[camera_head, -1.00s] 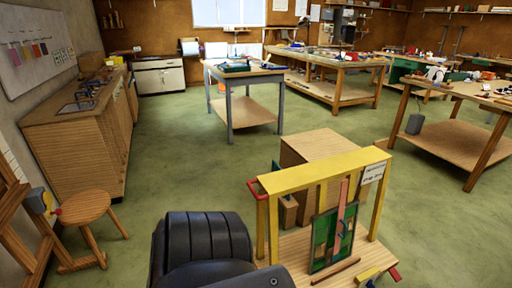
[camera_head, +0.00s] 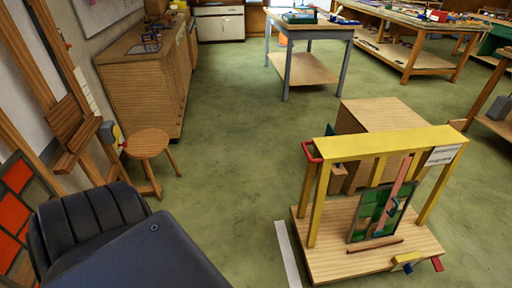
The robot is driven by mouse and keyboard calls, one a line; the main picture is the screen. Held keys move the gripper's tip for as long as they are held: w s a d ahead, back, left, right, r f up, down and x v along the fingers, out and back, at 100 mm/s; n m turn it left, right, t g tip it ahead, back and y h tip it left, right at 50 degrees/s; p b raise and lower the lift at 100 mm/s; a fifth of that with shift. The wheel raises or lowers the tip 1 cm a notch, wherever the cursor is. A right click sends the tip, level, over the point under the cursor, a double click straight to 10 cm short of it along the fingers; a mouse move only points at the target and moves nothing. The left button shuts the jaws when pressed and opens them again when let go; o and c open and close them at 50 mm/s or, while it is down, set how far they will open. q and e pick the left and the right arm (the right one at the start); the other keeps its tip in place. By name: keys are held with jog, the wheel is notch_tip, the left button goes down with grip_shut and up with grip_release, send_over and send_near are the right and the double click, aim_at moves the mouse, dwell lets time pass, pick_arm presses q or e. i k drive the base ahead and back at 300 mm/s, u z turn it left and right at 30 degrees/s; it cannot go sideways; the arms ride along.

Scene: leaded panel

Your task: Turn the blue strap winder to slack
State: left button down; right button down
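A yellow gantry frame (camera_head: 385,144) stands on a wooden base (camera_head: 330,262) at the right. A leaded panel with green panes (camera_head: 368,217) stands upright within it, and a pink strap (camera_head: 399,183) runs down at a slant in front of it. A small blue curved piece (camera_head: 394,208) shows beside the strap. A yellow block with a blue part (camera_head: 406,266) sits at the base's front edge beside a red handle (camera_head: 438,265). Which blue part is the strap winder is too small to tell. Neither gripper is in view; dark parts of my own body fill the lower left.
A red handle (camera_head: 312,152) sticks out at the gantry's left end. A wooden box (camera_head: 388,116) stands behind it. A round stool (camera_head: 148,143) and a wooden easel (camera_head: 75,125) stand at the left. A white strip (camera_head: 288,257) lies left of the base. Green floor between is open.

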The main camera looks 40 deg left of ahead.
aim_at(407, 269)
jog(key=z, duration=0.4)
jog(key=k, duration=0.5)
jog(key=z, duration=0.6)
jog(key=i, duration=5.6)
